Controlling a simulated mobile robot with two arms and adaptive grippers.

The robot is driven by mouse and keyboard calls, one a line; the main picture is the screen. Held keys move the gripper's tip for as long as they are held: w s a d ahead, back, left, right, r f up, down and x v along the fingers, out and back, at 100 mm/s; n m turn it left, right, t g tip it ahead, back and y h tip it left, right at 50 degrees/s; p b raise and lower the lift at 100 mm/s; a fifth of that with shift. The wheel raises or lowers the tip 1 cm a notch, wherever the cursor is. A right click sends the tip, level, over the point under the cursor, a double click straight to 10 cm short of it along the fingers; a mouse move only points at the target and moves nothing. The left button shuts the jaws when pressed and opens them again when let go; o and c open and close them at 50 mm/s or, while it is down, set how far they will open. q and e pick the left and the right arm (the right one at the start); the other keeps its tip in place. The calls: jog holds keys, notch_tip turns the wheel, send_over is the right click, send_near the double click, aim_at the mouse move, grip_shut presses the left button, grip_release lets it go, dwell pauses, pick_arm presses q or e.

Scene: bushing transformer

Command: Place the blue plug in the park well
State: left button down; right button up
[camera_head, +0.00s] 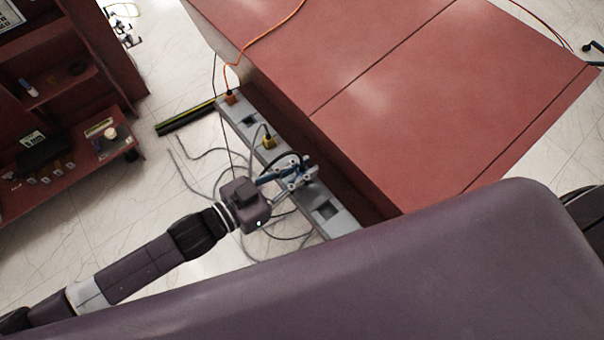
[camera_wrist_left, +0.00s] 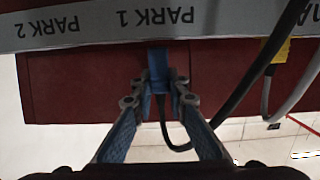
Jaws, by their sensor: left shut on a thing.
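My left gripper (camera_head: 298,174) is over the grey strip along the red cabinet's edge in the head view. In the wrist view the gripper (camera_wrist_left: 158,98) is shut on the blue plug (camera_wrist_left: 158,64), which has a dark cable hanging from it. The plug's far end meets the edge of the grey strip (camera_wrist_left: 95,22) near the upside-down label PARK 1; I cannot tell whether it is inside a well. A square dark well (camera_head: 326,210) is open on the strip, to the right of the gripper. My right gripper is not in view.
An orange plug (camera_head: 230,97) and a yellow plug (camera_head: 268,141) stand in the strip farther back. Loose grey cables (camera_head: 200,182) lie on the floor beside it. The red cabinet top (camera_head: 440,110) is clear. A red shelf (camera_head: 70,90) stands at the left.

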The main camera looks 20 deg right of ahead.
pick_arm(q)
jog(key=shift+f, duration=1.3)
jog(key=shift+f, duration=0.1)
jog(key=shift+f, duration=0.15)
jog(key=c, duration=1.9)
grip_release()
jog(key=shift+r, duration=0.3)
jog(key=shift+s+a, duration=0.1)
jog(key=shift+a, duration=0.25)
jog(key=p+v, duration=0.4)
jog(key=v, duration=0.7)
jog(key=shift+a, duration=0.15)
